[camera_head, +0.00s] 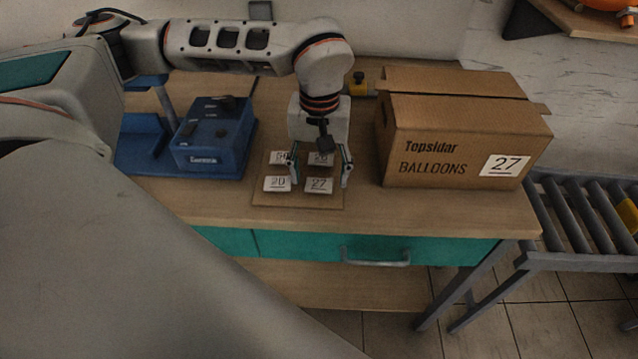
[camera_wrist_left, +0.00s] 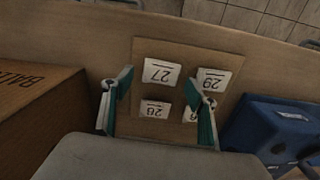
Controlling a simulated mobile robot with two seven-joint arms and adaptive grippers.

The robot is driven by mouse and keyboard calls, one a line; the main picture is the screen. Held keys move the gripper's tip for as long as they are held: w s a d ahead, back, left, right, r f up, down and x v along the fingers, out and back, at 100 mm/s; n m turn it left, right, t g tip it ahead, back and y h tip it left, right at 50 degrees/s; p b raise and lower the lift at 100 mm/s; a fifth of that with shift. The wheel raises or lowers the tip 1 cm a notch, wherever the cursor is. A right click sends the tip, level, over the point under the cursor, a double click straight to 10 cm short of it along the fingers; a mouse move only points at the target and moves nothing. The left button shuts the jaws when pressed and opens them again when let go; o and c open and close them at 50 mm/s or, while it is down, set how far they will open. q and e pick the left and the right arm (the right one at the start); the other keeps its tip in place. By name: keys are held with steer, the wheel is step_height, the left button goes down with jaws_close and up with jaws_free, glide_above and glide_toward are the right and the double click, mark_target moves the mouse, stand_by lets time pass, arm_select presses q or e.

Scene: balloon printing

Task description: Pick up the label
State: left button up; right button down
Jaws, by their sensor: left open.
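Several white number labels lie in two rows on a thin brown board (camera_head: 298,200) on the table. The label 27 (camera_head: 319,186) is at the front right, and it also shows in the left wrist view (camera_wrist_left: 160,71). My right gripper is not in view.
A cardboard balloon box (camera_head: 440,140) marked 27 stands close to the right of the board. A blue device (camera_head: 213,140) stands to the left. A roller conveyor (camera_head: 590,215) is at the far right. The table's front strip is clear.

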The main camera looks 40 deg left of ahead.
arm_select(q)
steer(key=shift+f, duration=0.25)
stand_by(0.3)
steer(key=c, duration=0.8)
steer(key=shift+r, duration=0.1)
